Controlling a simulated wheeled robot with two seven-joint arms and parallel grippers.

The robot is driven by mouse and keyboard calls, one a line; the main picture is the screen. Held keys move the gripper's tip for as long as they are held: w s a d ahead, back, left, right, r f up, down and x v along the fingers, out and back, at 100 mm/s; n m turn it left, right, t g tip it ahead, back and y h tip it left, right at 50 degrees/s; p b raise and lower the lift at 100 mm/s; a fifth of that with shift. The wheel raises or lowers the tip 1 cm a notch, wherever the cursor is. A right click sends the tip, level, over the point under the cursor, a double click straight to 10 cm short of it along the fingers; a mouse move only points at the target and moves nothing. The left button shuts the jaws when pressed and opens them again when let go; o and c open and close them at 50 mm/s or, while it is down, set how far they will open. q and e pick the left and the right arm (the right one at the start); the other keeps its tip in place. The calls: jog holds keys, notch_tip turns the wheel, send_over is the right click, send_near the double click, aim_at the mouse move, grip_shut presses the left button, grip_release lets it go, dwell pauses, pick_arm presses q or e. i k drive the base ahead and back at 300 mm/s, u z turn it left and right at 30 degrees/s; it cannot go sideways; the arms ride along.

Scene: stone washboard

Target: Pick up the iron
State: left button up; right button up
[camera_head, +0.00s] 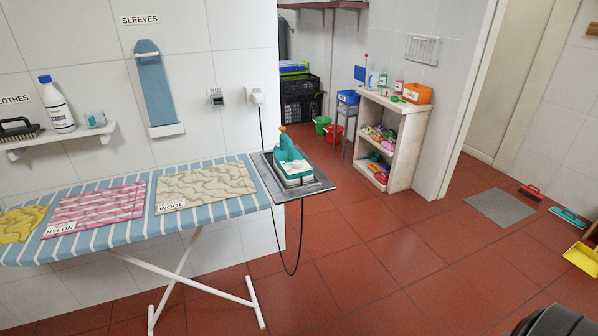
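The iron (289,163) is teal and white. It rests on the grey metal plate (318,186) at the right end of the ironing board (131,231). A black cord runs from the wall socket (257,96) down behind the iron, and a loop of cord hangs below the plate. Neither of my grippers is in view.
Folded cloths labelled wool (206,183) and nylon (95,209) lie on the board. A shelf unit (406,150) with bottles and an orange box stands behind right. Red floor (390,260) right of the board is clear. A dark rounded shape (555,322) fills the lower right corner.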

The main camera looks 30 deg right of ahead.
aim_at(283, 156)
jog(key=z, duration=0.15)
jog(key=k, duration=0.15)
jog(key=u, duration=0.6)
jog(key=i, duration=0.95)
jog(key=z, duration=0.6)
